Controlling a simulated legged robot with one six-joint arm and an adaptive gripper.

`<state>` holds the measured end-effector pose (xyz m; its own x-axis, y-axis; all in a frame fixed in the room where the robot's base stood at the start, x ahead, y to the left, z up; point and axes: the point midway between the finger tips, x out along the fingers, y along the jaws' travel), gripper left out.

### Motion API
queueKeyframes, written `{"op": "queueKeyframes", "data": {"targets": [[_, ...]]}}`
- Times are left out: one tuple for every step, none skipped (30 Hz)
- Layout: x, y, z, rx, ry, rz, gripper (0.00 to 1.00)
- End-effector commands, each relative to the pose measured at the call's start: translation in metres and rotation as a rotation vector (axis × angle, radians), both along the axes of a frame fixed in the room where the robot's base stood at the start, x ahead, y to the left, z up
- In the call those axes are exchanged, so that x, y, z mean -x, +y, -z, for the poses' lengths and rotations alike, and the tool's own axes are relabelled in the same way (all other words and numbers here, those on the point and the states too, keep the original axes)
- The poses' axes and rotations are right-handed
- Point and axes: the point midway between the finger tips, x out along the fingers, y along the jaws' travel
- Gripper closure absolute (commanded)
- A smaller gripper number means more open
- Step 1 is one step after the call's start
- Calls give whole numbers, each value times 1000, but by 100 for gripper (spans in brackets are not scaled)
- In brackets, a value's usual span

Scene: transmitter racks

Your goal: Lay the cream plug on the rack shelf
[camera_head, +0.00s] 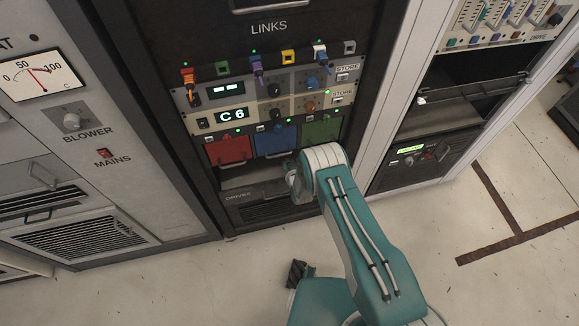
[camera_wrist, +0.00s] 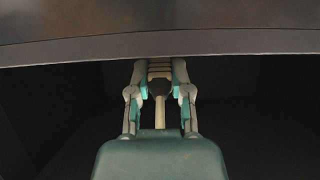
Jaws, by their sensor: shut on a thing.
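In the wrist view my gripper (camera_wrist: 160,80) is shut on the cream plug (camera_wrist: 160,70). The plug's pale ribbed body shows between the two fingers, with a dark round part and a pale stem behind it. In the head view my gripper (camera_head: 293,178) is mostly hidden by my arm, at the right side of an open bay in the middle rack. The rack shelf (camera_head: 240,180) is the floor of this bay, under red, blue and green panels. The plug cannot be made out in the head view. Whether it touches the shelf cannot be told.
A brown-grey panel with a pale edge (camera_wrist: 160,45) crosses the wrist view beyond the fingers; dark space surrounds them. Above the bay are the red panel (camera_head: 229,150), blue panel (camera_head: 275,140) and several coloured link plugs. A DRIVER unit (camera_head: 262,209) lies below.

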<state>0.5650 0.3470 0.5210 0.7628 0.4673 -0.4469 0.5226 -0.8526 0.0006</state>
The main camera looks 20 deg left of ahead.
Motion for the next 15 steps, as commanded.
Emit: {"op": "queueKeyframes", "data": {"targets": [[-1, 0, 0, 0, 0, 0, 100], [-1, 0, 0, 0, 0, 0, 100], [-1, 0, 0, 0, 0, 0, 100], [-1, 0, 0, 0, 0, 0, 100], [-1, 0, 0, 0, 0, 0, 100], [-1, 0, 0, 0, 0, 0, 100], [-1, 0, 0, 0, 0, 0, 100], [0, 0, 0, 0, 0, 0, 65], [0, 0, 0, 0, 0, 0, 47], [0, 0, 0, 0, 0, 0, 34], [0, 0, 0, 0, 0, 0, 33], [0, 0, 0, 0, 0, 0, 33], [0, 0, 0, 0, 0, 0, 33], [0, 0, 0, 0, 0, 0, 33], [0, 0, 0, 0, 0, 0, 33]]}}
